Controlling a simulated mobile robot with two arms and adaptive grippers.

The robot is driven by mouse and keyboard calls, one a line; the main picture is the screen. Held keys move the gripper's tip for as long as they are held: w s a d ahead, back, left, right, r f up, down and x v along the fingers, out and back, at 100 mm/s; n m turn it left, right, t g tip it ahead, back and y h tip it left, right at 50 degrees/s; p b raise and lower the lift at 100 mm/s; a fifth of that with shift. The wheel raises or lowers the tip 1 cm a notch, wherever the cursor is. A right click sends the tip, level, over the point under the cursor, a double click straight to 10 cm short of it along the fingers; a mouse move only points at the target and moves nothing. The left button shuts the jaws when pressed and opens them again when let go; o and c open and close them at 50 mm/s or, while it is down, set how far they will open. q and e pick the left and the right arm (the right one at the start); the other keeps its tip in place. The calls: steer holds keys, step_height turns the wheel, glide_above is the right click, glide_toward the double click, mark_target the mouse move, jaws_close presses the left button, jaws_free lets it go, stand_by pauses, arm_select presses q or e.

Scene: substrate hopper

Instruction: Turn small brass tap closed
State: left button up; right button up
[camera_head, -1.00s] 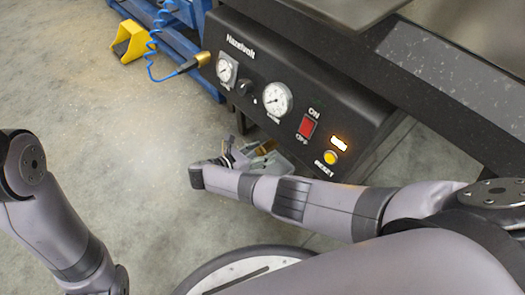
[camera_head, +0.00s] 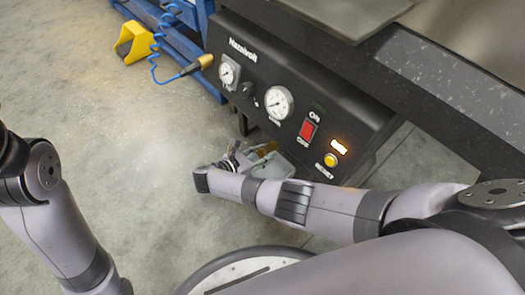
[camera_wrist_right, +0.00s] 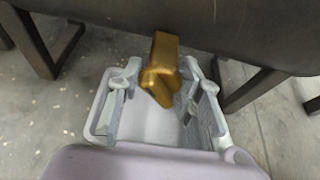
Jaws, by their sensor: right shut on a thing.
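The small brass tap (camera_wrist_right: 163,66) hangs from the underside of the dark machine body in the right wrist view, its lower end between my right gripper's fingers. My right gripper (camera_wrist_right: 160,92) is shut on the tap; its pale fingers stand on either side of it. In the head view the right gripper (camera_head: 255,160) is below the front edge of the control panel, and only a little brass shows beside it. My left arm enters at the left of the head view, but its gripper is out of the picture.
The black control panel (camera_head: 300,90) carries two gauges, a dark knob, a red switch (camera_head: 307,130) and a lit yellow reset button (camera_head: 330,160). A blue coiled hose (camera_head: 158,50) and yellow pedal (camera_head: 133,42) are at upper left. Machine legs (camera_wrist_right: 30,45) flank the tap.

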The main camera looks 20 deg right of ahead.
mark_target(263, 151)
steer(key=shift+d+m, duration=0.1)
steer(key=shift+m, duration=0.4)
steer(key=o, duration=1.2)
steer(key=shift+r, duration=5)
